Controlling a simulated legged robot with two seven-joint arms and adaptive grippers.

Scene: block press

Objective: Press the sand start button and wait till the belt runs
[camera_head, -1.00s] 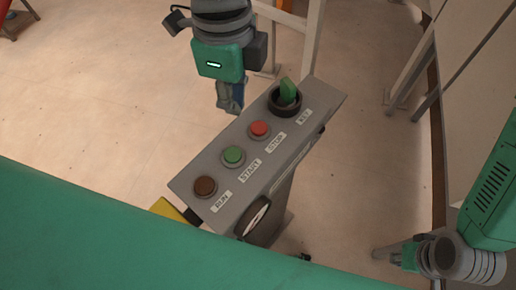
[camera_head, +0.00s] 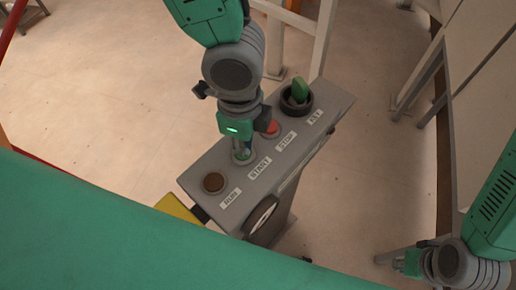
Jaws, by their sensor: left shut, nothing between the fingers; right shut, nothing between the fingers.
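The grey control box (camera_head: 328,104) stands on a post in the middle of the view. The brown button (camera_head: 213,182) is labelled RUN. The red button (camera_head: 270,128) is labelled STOP and partly hidden by the gripper. My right gripper (camera_head: 398,259) is shut and empty at the lower right.
A green key switch (camera_head: 299,90) stands up at the box's far end. A dark round part (camera_head: 262,216) is on the box's near side and a yellow piece (camera_head: 178,209) is at its left end. Grey frame legs stand behind and to the right.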

